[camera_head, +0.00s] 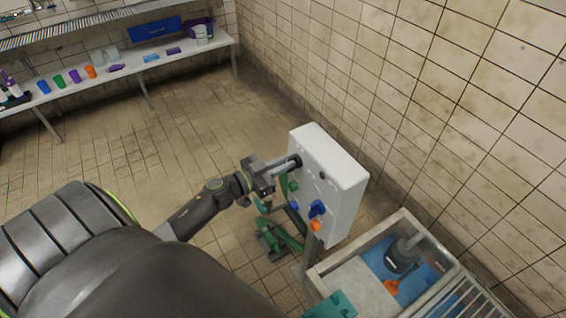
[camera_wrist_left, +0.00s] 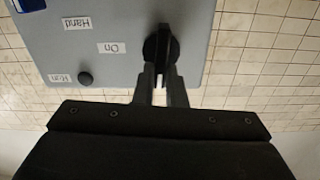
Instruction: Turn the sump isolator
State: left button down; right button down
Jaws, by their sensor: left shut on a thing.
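A white control box (camera_head: 335,180) stands on a post near the tiled wall. In the left wrist view its grey face (camera_wrist_left: 75,45) carries a black rotary handle (camera_wrist_left: 161,42), which I take for the isolator. The handle's bar lies roughly upright in that picture, with an "On" label (camera_wrist_left: 112,48) to its left. My left gripper (camera_head: 283,167) is at the upper left part of the box. Its two fingers (camera_wrist_left: 161,82) are shut on the handle, hiding its near end. My right gripper is not in view.
Green pipework (camera_head: 275,240) stands on the floor beside the post. A sump basin (camera_head: 345,275) lies at lower right. A bench (camera_head: 130,75) with coloured items runs along the back; the floor between is clear.

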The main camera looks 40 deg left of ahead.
pick_arm(q)
jog(key=m, duration=0.5)
jog(key=d+m, duration=0.1)
jog(key=m, duration=0.2)
jog(key=shift+s+f+m, duration=0.25)
jog(key=shift+f+m, duration=0.05)
jog(key=shift+f, duration=0.05)
jog(key=m, duration=0.2)
jog(key=m+b, duration=0.1)
jog(key=m, duration=0.1)
jog(key=shift+d+f+m, duration=0.15)
jog(key=shift+f+m, duration=0.15)
jog(key=shift+f, duration=0.05)
jog(key=shift+f+m+b, duration=0.2)
jog(key=shift+m+b, duration=0.6)
jog(key=shift+m, duration=1.1)
jog(key=shift+s, duration=0.1)
jog(key=c, duration=1.5)
grip_release()
